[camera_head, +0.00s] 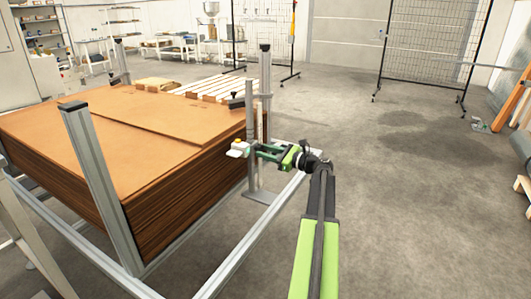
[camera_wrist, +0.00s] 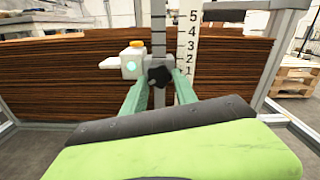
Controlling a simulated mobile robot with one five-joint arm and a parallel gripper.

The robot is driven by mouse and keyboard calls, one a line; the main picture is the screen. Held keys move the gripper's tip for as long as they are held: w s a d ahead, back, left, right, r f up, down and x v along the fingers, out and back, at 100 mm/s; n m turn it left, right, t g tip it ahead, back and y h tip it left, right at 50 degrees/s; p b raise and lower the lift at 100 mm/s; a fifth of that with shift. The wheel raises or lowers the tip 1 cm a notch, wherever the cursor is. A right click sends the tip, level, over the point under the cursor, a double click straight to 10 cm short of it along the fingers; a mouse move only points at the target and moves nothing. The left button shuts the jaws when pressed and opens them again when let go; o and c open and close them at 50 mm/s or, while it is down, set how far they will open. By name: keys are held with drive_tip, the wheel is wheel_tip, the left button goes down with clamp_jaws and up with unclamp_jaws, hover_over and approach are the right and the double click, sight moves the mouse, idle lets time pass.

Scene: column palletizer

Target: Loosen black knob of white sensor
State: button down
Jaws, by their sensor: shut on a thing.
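The white sensor (camera_wrist: 130,62) has a yellow-orange top and a glowing cyan spot; it is mounted on a grey vertical post in front of the stacked brown sheets. It also shows in the head view (camera_head: 237,150). The black star-shaped knob (camera_wrist: 158,76) sits just right of the sensor, on the post. My gripper (camera_wrist: 159,78) has its two green fingers on either side of the knob, shut on it. In the head view my gripper (camera_head: 252,150) reaches the post from the right, and the knob is hidden there.
A numbered scale (camera_wrist: 190,40) stands right beside the post. The stack of brown sheets (camera_head: 190,185) is close behind, within grey frame posts (camera_head: 95,170) and a low rail (camera_head: 262,222). Open concrete floor (camera_head: 410,200) lies to the right.

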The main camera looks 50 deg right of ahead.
drive_tip(key=n, duration=0.4)
drive_tip(key=shift+d+n, duration=0.1)
drive_tip(key=shift+n, duration=0.2)
drive_tip(key=shift+r+n, duration=0.1)
drive_tip(key=shift+n, duration=1.8)
drive_tip(key=c, duration=0.9)
unclamp_jaws()
drive_tip(key=shift+c, duration=0.2)
drive_tip(key=shift+d, duration=0.1)
drive_tip(key=v, duration=1.7)
drive_tip(key=shift+s, duration=0.2)
